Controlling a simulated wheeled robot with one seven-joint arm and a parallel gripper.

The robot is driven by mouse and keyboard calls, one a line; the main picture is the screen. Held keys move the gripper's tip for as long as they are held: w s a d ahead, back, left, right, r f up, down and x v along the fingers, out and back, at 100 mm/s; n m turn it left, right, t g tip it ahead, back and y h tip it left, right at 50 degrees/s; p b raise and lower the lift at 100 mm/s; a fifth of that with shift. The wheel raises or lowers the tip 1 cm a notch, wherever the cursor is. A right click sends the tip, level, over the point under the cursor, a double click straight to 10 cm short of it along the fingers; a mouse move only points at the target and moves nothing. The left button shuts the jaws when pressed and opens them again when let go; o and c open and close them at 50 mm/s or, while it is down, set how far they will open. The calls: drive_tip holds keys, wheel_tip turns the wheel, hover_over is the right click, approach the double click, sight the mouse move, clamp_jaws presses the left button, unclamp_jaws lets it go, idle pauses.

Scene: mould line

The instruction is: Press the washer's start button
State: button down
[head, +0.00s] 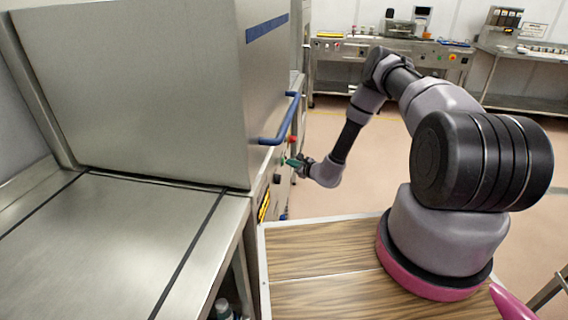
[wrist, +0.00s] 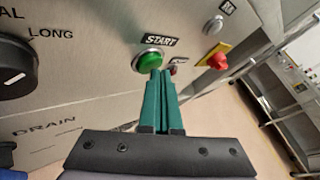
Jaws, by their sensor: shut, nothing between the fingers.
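The washer (head: 140,90) is a large steel hood-type machine at the left of the head view, with a blue handle (head: 284,122) on its side. Its start button (wrist: 148,60) is green and round, under a START label in the wrist view. My gripper (wrist: 162,74) has green fingers, shut together and empty. The fingertips are at the lower right edge of the start button and overlap it in the picture; I cannot tell whether they touch it. In the head view my gripper (head: 290,162) is beside the washer's front panel, below the handle.
A red button on a yellow plate (wrist: 218,60) is right of the start button. A black dial (wrist: 14,66) is at the left, above a DRAIN label (wrist: 45,130). A steel bench (head: 130,235) adjoins the washer. Open floor (head: 330,115) lies to the right.

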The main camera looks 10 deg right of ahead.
drive_tip(key=shift+w+a, duration=0.1)
drive_tip(key=shift+a, duration=0.2)
drive_tip(key=shift+d, duration=0.1)
idle(0.4)
drive_tip(key=shift+s+d, duration=0.25)
drive_tip(key=shift+d, duration=0.45)
drive_tip(key=shift+s+d, duration=0.25)
drive_tip(key=shift+d, duration=0.55)
drive_tip(key=shift+s+d, duration=0.3)
drive_tip(key=shift+d, duration=0.5)
drive_tip(key=shift+s+d, duration=0.25)
drive_tip(key=shift+d, duration=0.55)
